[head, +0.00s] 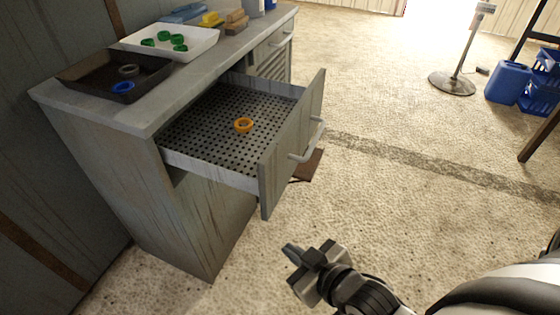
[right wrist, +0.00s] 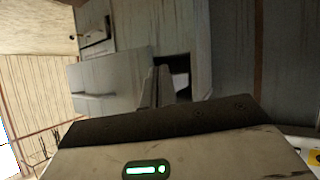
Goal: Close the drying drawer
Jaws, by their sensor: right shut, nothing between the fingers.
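The drying drawer (head: 205,128) is pulled well out of the grey cabinet in the head view. It has a dark perforated bottom, and an orange ring (head: 243,125) lies on it. Its grey wooden front (head: 285,160) bears a pale bar handle (head: 309,147). My right gripper (head: 292,250) is shut and empty, apart from the drawer, in front of and below its front panel. In the right wrist view, its fingers (right wrist: 156,86) point toward the grey cabinet. My left gripper is not in view.
On the cabinet top (head: 185,80) are a dark tray (head: 75,75) with two rings, a white tray (head: 205,40) with several green rings, and sponges or brushes. A fan stand (head: 452,84), a blue can (head: 507,82) and crates stand back right. Floor before the drawer is open.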

